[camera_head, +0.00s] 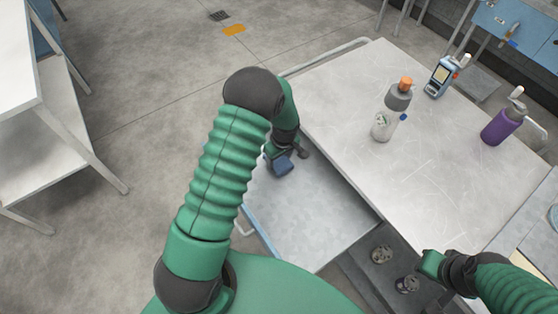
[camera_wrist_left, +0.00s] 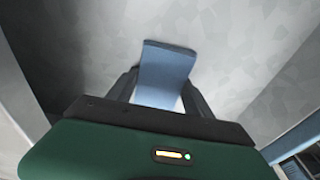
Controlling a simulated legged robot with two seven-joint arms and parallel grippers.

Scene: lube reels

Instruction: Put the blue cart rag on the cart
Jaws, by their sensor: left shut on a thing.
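The blue rag (camera_head: 283,166) is held in my left gripper (camera_head: 287,152), over a grey metal surface beside the light worktop. In the left wrist view the rag (camera_wrist_left: 164,72) hangs between the two fingers (camera_wrist_left: 162,92), above a grey scratched surface. The cart (camera_head: 350,95) seems to be the light metal-topped unit with a rail at its far left edge. A lower grey tray or drawer (camera_head: 315,215) with a blue edge and a handle sticks out from it. My right gripper (camera_head: 430,266) is at the lower right; its fingers are not clear.
On the worktop stand a clear bottle (camera_head: 384,125), a grey bottle with an orange cap (camera_head: 398,97), a blue handheld device (camera_head: 441,77) and a purple bottle (camera_head: 502,125). Dark reels (camera_head: 382,255) lie below. A white table (camera_head: 30,150) stands left; the floor between is clear.

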